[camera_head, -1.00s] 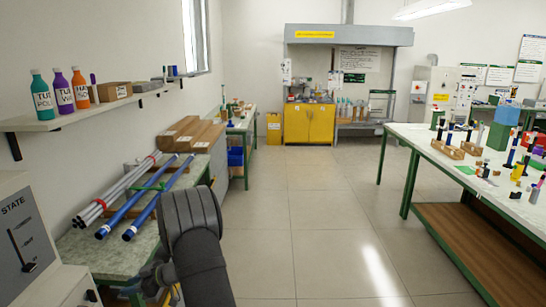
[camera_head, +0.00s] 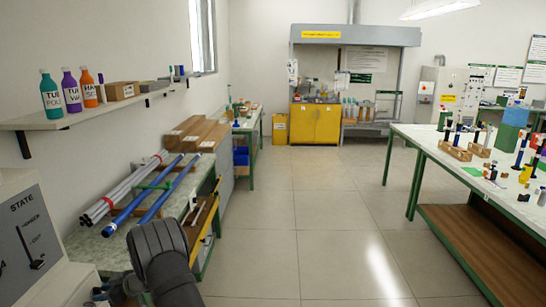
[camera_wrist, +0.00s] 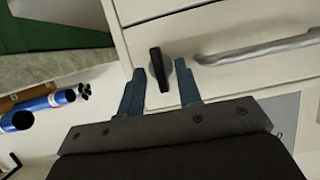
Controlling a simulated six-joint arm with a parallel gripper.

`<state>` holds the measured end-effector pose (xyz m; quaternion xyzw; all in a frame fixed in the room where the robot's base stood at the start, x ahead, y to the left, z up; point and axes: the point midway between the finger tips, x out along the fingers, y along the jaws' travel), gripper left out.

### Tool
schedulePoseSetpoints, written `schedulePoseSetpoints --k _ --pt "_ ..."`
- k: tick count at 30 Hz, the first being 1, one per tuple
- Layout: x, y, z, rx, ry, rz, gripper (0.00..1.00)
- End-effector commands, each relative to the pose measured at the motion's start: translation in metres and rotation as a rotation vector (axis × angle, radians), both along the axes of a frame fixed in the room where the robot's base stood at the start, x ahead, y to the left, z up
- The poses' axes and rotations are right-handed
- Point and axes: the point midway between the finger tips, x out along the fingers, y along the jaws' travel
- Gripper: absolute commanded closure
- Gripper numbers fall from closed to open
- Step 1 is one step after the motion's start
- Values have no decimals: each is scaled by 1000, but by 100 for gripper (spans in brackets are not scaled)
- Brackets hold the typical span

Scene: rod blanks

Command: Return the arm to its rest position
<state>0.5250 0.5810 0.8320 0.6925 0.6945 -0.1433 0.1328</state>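My gripper (camera_wrist: 159,67) shows in the wrist view with its two blue-grey fingers apart. A black knob or lever (camera_wrist: 157,70) on a pale cabinet front (camera_wrist: 220,25) appears between the fingertips. I cannot tell whether they touch it; nothing is clearly gripped. In the head view my dark arm is at the bottom left, beside the bench with the rods, and the gripper end is mostly hidden low behind the arm and the state panel (camera_head: 35,225).
Blue rods (camera_head: 150,200) and grey rods (camera_head: 122,188) lie on the left bench (camera_head: 95,248). Bottles stand on a wall shelf (camera_head: 95,112) above. The right table (camera_head: 425,137) carries many small items. The floor (camera_head: 300,220) between is clear.

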Motion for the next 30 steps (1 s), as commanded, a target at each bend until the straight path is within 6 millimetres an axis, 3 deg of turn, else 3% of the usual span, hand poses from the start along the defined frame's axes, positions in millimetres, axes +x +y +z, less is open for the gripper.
schedulePoseSetpoints --k 30 --pt "-5 1 -2 0 -550 0 68"
